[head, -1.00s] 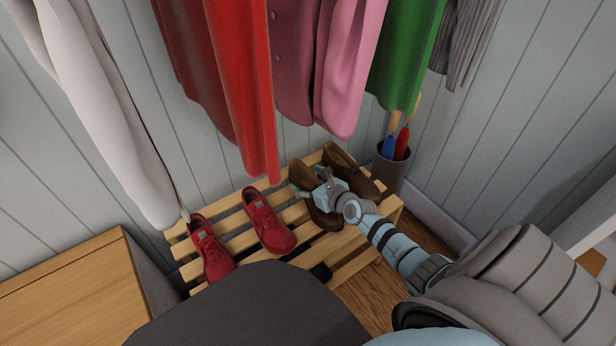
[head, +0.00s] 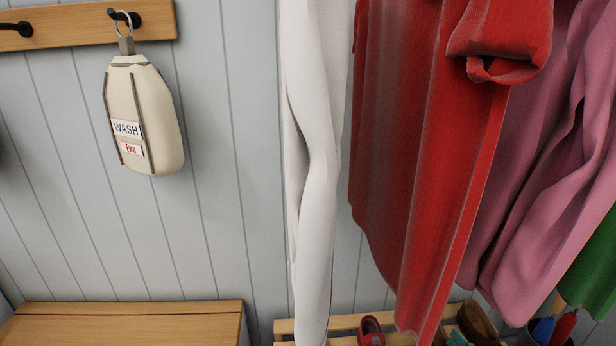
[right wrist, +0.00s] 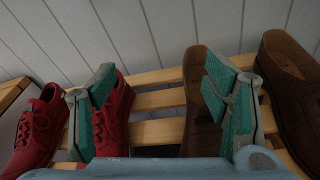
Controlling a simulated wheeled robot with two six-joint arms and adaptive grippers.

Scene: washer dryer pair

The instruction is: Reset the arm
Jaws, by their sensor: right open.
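My right gripper (head: 457,339) shows only as a small grey-teal piece at the bottom edge of the head view. In the right wrist view its two teal-padded fingers (right wrist: 163,110) are wide apart, with nothing held between them. Red shoes (right wrist: 38,132) are on the left and brown shoes (right wrist: 290,85) on the right, on a slatted wooden rack (right wrist: 155,131). The left finger overlaps the red shoes in the picture, and the right finger partly hides a brown shoe (right wrist: 204,95). Contact cannot be told. My left gripper is not in view.
A white garment (head: 315,150), a red one (head: 420,170) and a pink one (head: 545,170) hang above the rack. A cream WASH bag (head: 145,115) hangs from a hook at the upper left. A wooden-topped cabinet (head: 130,310) stands at the lower left.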

